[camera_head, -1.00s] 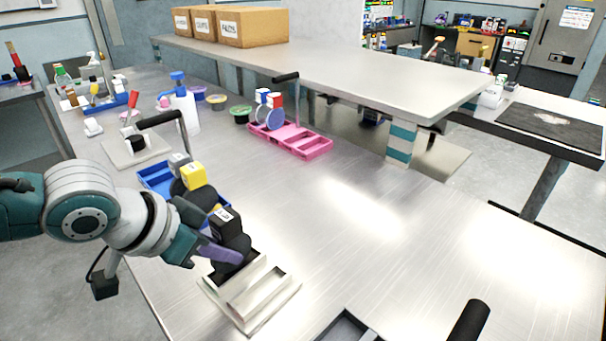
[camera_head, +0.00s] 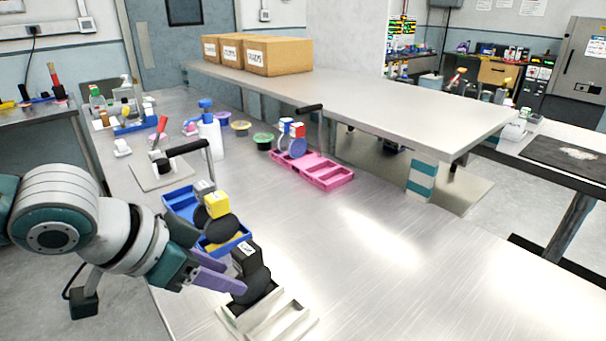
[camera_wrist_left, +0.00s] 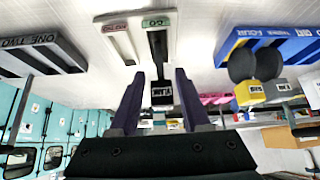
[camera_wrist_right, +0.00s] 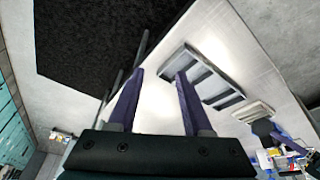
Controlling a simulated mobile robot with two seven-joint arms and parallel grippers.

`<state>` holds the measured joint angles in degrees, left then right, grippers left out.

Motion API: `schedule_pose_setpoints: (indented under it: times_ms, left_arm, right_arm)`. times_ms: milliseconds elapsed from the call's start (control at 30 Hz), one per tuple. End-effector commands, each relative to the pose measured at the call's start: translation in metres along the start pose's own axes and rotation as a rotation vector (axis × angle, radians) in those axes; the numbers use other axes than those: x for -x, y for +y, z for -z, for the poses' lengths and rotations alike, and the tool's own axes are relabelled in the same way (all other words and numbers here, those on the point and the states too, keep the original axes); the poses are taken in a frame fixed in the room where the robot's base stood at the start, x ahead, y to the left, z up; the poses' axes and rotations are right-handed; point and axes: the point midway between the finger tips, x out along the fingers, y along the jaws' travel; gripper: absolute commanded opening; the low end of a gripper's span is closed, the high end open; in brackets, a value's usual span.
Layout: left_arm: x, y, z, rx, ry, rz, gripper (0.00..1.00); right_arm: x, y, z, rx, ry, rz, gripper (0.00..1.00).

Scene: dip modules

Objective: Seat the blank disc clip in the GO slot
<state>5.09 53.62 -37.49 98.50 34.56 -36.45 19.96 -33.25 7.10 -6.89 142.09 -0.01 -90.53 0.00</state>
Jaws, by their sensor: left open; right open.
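The blank disc clip (camera_head: 258,283) is black, with a white-labelled block on top. It stands in a white two-slot holder (camera_head: 298,331). In the left wrist view the clip (camera_wrist_left: 162,93) lines up with the slot under the green GO label (camera_wrist_left: 157,22); the pink-labelled slot beside it is empty. How deep it sits cannot be told. My left gripper (camera_wrist_left: 157,76) is open, its fingers on either side of the clip's block with gaps showing; it also shows in the head view (camera_head: 236,276). My right gripper (camera_wrist_right: 160,74) is open and empty in the right wrist view.
A blue tray (camera_head: 180,200) holding yellow and grey disc clips stands just behind the holder. A pink tray (camera_head: 328,176) is farther back. A grey tray (camera_wrist_right: 190,66) lies below my right gripper. The middle of the steel table (camera_head: 390,270) is clear.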

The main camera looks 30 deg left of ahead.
Motion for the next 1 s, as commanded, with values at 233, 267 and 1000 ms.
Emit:
schedule_pose_setpoints:
  times_ms: [233,267,1000]
  left_arm:
    - [0.039,0.000,0.000,-0.001,-0.002,0.000,0.47]
    - [0.041,0.000,-0.001,0.000,-0.002,0.000,0.47]
    - [0.042,0.024,-0.005,-0.013,-0.010,-0.026,0.47]
  right_arm:
    - [0.009,0.000,0.003,0.000,0.000,0.000,0.50]
    - [0.009,0.000,0.003,0.000,0.000,0.000,0.50]
    - [0.009,-0.001,0.003,-0.006,0.001,0.005,0.50]
